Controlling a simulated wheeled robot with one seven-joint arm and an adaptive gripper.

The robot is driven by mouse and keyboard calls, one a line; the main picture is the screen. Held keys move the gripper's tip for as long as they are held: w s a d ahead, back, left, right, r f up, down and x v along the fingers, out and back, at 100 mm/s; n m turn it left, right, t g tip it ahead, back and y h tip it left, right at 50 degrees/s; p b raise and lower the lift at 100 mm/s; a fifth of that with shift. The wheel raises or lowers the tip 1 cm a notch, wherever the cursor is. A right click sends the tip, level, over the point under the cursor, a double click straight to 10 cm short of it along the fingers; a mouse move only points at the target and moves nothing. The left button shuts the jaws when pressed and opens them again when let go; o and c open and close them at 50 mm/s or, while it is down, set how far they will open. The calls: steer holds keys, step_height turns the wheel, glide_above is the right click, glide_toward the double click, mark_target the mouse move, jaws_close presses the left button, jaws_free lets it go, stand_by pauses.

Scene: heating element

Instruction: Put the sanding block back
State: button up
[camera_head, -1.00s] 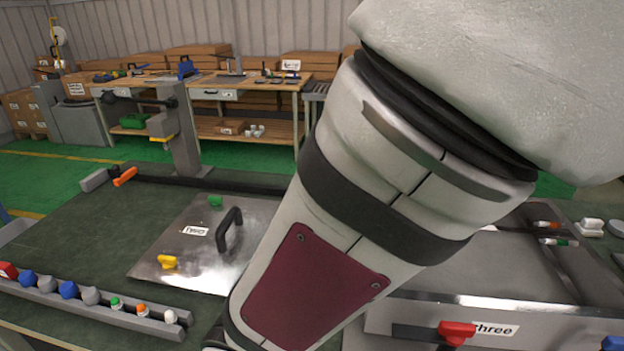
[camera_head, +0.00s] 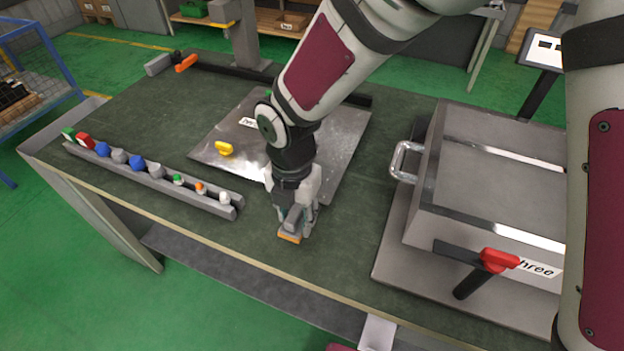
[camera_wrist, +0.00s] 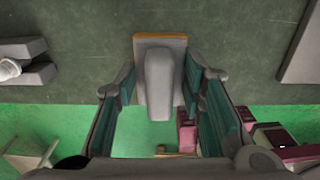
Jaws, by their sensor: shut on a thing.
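The sanding block, with a grey body and an orange-tan underside (camera_head: 289,238), is near the front edge of the green workbench top (camera_head: 330,245). My gripper (camera_head: 297,217) points down and is shut on it. In the wrist view the block's grey grip (camera_wrist: 160,82) lies between the two teal-padded fingers of my gripper (camera_wrist: 160,98), with the orange edge on its far side. I cannot tell whether the block touches the bench or hangs slightly above it.
A rail (camera_head: 150,182) with several coloured knobs lies to the left. A metal plate (camera_head: 340,165) with a yellow clamp (camera_head: 224,148) is behind my gripper. A grey box (camera_head: 490,190) with a metal handle and red-handled lever (camera_head: 497,261) stands right. Bare bench lies between.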

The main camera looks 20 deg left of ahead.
mark_target(296, 225)
steer(key=shift+f, duration=1.75)
steer(key=shift+f, duration=0.1)
steer(key=o, duration=1.2)
step_height(296, 225, up, 12)
steer(key=shift+r, duration=0.15)
